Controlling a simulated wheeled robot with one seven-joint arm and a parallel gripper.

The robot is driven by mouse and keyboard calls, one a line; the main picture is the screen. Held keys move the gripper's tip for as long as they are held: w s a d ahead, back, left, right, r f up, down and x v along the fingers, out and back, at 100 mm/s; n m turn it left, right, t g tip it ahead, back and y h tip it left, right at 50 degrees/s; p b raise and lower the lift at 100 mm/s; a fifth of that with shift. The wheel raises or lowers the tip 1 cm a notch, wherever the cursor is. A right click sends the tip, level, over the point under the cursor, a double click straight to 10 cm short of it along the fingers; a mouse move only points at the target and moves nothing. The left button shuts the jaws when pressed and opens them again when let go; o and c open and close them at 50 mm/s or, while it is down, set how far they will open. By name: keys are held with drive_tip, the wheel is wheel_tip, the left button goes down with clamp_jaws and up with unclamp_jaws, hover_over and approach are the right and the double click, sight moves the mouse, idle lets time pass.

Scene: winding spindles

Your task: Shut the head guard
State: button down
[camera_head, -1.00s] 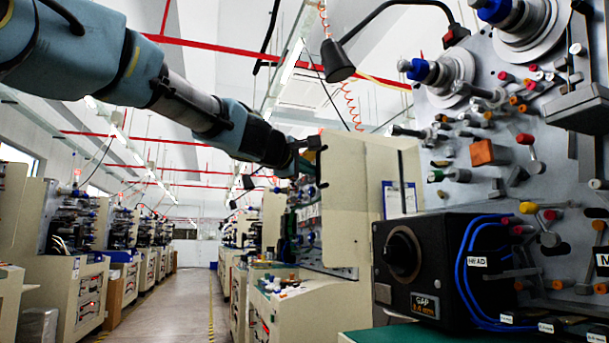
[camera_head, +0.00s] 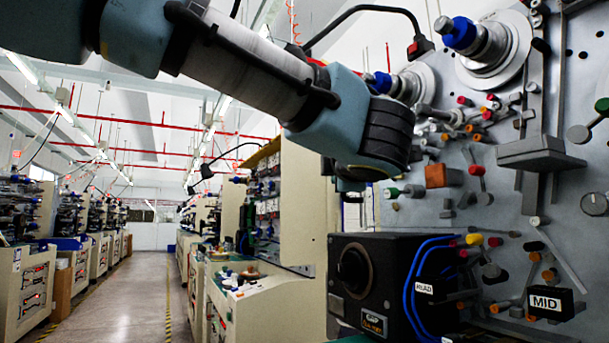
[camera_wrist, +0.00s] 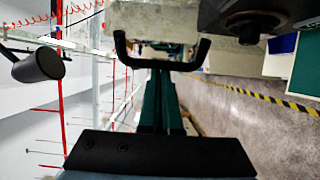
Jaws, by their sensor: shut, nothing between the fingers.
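The head guard looks to be the cream panel (camera_head: 305,205) left of the black HEAD unit in the head view, standing swung out from the machine face. In the wrist view a black U-shaped handle (camera_wrist: 160,64) crosses in front of a pale panel edge (camera_wrist: 165,22). My gripper (camera_wrist: 161,78) has its dark green fingers shut and empty, their tips at the handle's crossbar. I cannot tell if they touch it. In the head view my wrist hides the gripper and most of the handle.
The black unit (camera_head: 385,275) with a round knob and blue cables stands right of the panel; its knob also shows in the wrist view (camera_wrist: 245,28). Spindles and pegs crowd the grey face plate (camera_head: 500,200). The aisle floor (camera_head: 135,300) on the left is clear.

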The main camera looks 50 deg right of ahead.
drive_tip(key=s+d+p, duration=0.2)
drive_tip(key=s+d, duration=0.6)
drive_tip(key=s, duration=0.4)
drive_tip(key=shift+s+d, duration=0.25)
drive_tip(key=shift+s, duration=0.05)
